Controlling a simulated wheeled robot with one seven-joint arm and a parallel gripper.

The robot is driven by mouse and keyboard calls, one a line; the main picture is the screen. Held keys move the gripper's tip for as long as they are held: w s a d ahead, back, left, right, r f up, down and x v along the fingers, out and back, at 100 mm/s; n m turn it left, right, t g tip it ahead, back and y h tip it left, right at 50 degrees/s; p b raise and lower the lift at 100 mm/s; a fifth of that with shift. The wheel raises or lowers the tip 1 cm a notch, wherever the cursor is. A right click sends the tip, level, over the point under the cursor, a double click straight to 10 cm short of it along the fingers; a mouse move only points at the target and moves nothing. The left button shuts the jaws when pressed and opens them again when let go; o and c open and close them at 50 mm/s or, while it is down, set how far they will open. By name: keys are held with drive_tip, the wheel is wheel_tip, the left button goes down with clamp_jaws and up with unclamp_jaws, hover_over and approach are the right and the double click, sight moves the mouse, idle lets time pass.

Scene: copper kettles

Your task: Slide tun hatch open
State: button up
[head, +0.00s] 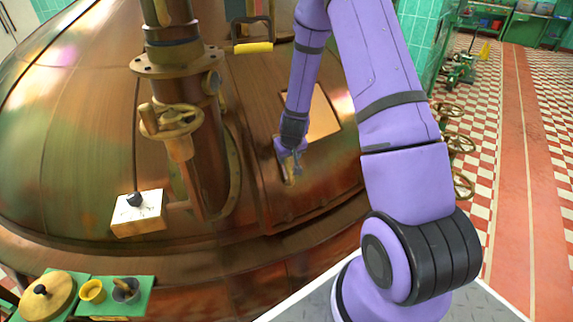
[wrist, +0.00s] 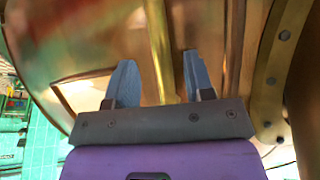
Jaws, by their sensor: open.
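The tun is a big copper dome (head: 75,150) filling the left and middle of the head view. Its hatch (head: 325,178) is a copper panel on the sloping side, with a bright tan rectangle (head: 322,118) at its upper right; I cannot tell if that is a gap or a pane. My gripper (head: 291,165) is low over the hatch, by a small brass handle (head: 289,176). In the wrist view, my gripper (wrist: 158,78) has its two grey fingers apart, and a brass bar (wrist: 160,45) runs between them. I cannot tell whether they touch it.
A brass pipe with a valve wheel (head: 170,121) stands left of the hatch. A black frame with a yellow grip (head: 253,47) is above it. A white-topped box (head: 137,212) and a green shelf with pots (head: 130,298) are lower left. The checkered floor (head: 490,150) at right is mostly clear.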

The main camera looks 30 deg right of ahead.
sight(288, 162)
drive_tip(key=shift+x, duration=3)
clamp_jaws()
drive_tip(key=shift+d, duration=0.1)
